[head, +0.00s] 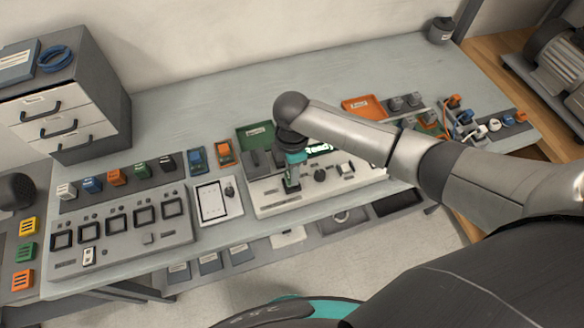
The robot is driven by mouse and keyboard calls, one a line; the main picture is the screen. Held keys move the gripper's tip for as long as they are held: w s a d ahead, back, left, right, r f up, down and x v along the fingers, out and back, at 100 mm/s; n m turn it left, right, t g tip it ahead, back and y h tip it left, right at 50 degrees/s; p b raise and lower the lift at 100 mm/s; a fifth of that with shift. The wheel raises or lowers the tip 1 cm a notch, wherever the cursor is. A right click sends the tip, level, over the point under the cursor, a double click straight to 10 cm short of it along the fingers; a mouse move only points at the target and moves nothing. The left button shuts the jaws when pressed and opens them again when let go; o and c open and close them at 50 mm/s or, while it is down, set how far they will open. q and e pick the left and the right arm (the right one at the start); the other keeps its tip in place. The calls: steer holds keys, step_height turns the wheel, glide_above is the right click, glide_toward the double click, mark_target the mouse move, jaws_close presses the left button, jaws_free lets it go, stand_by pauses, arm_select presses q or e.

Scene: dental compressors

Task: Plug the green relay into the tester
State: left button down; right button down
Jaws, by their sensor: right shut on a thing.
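My right gripper (292,183) points down over the left part of the pale tester (348,184) and is shut on a small dark green thing, which looks like the green relay (292,178). The fingers hide most of it, and I cannot tell whether it touches the tester's socket. The tester has a dark knob and a green-lit display (318,148), partly covered by my arm. My left gripper is out of view.
A row of coloured relays (115,177) stands behind a grey panel with square sockets (125,228). A green tray (254,136) and an orange tray (363,107) stand behind.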

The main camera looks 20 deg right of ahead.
stand_by(0.3)
steer(key=shift+f, duration=0.95)
stand_by(0.5)
steer(key=shift+c, duration=0.7)
jaws_free()
steer(key=shift+r, duration=0.1)
step_height(320, 180, up, 5)
steer(key=p, duration=0.5)
steer(key=shift+r+p, duration=0.3)
steer(key=shift+r, duration=0.7)
